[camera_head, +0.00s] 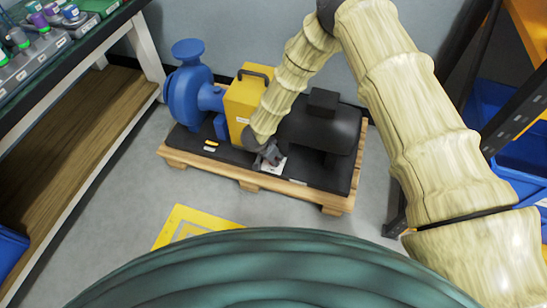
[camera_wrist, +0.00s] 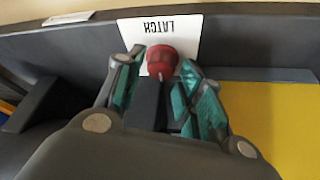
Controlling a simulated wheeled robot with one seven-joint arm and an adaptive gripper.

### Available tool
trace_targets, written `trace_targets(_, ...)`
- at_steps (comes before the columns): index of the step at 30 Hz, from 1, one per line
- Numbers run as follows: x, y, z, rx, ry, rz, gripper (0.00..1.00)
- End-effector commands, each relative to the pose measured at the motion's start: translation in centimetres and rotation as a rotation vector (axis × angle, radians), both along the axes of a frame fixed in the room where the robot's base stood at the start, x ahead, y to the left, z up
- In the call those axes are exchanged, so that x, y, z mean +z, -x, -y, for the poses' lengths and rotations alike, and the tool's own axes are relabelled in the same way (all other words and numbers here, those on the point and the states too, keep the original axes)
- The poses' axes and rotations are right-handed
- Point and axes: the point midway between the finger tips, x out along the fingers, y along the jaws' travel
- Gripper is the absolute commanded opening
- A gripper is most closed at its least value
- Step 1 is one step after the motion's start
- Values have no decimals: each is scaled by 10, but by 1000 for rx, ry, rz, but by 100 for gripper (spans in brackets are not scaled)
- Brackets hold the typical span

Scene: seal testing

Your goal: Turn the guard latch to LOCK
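The guard latch shows in the wrist view as a red round knob (camera_wrist: 162,60) on a dark bar (camera_wrist: 149,100). A white plate (camera_wrist: 185,32) behind it reads LATCH, upside down. My gripper (camera_wrist: 161,68) has one finger on each side of the knob, with a small gap visible on each side. It looks open around the knob; contact is hard to judge. In the head view my gripper (camera_head: 268,156) is low at the front of the pump skid, beside the yellow guard (camera_head: 240,108), and hides most of the latch. No LOCK mark is readable.
A blue pump (camera_head: 190,85) and a dark motor (camera_head: 325,128) stand on a wooden pallet (camera_head: 225,177). A workbench (camera_head: 75,60) is at left, and a rack with blue bins (camera_head: 520,155) at right. A yellow floor marking (camera_head: 180,222) lies in front on clear floor.

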Motion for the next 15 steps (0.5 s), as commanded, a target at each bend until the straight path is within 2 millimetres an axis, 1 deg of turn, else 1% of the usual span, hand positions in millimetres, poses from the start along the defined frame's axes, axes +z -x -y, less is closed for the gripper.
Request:
trace_targets(9, 52, 16, -14, 1, -1, 1, 38)
trace_targets(15, 80, 25, -21, 0, -1, 1, 38)
